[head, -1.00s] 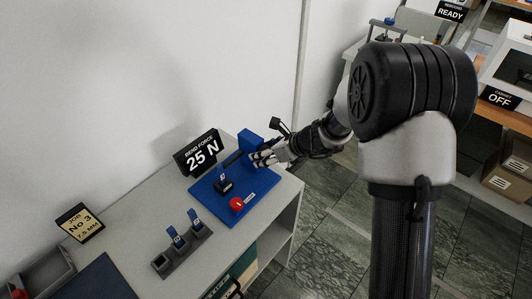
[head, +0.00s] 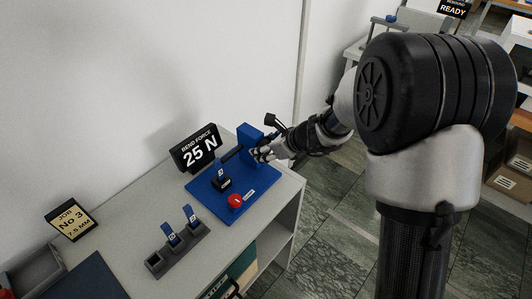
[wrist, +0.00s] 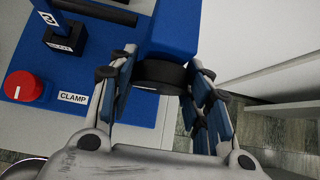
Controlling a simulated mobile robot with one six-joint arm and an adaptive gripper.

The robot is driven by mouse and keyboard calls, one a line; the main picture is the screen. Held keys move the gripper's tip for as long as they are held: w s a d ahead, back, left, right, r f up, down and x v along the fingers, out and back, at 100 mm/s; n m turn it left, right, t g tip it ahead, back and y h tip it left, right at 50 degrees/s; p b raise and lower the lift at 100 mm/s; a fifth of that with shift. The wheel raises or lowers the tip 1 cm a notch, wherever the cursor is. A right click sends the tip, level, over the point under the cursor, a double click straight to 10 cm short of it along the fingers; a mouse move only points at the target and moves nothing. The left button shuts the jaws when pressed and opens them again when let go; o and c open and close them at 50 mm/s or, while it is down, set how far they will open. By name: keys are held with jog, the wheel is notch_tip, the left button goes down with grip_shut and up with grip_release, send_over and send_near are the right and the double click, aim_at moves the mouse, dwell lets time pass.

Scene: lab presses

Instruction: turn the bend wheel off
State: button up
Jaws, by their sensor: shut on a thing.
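The bend wheel, a dark round knob (wrist: 160,76), sits on the near face of the blue block (wrist: 180,28) in the wrist view. My gripper (wrist: 158,82) is shut on this wheel, one finger at each side. In the head view my gripper (head: 262,153) is against the blue block (head: 249,143), and the wheel is hidden behind my fingers. The bend force sign (head: 196,151) reads 25 N.
The blue base plate carries a red knob (head: 236,202) by a CLAMP label and a black holder (head: 221,182) with a blue tag. A grey rack (head: 178,248) with blue-tagged pieces and a job sign (head: 71,221) stand on the bench. A wall is behind.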

jog(key=o, duration=1.1)
jog(key=v, duration=1.2)
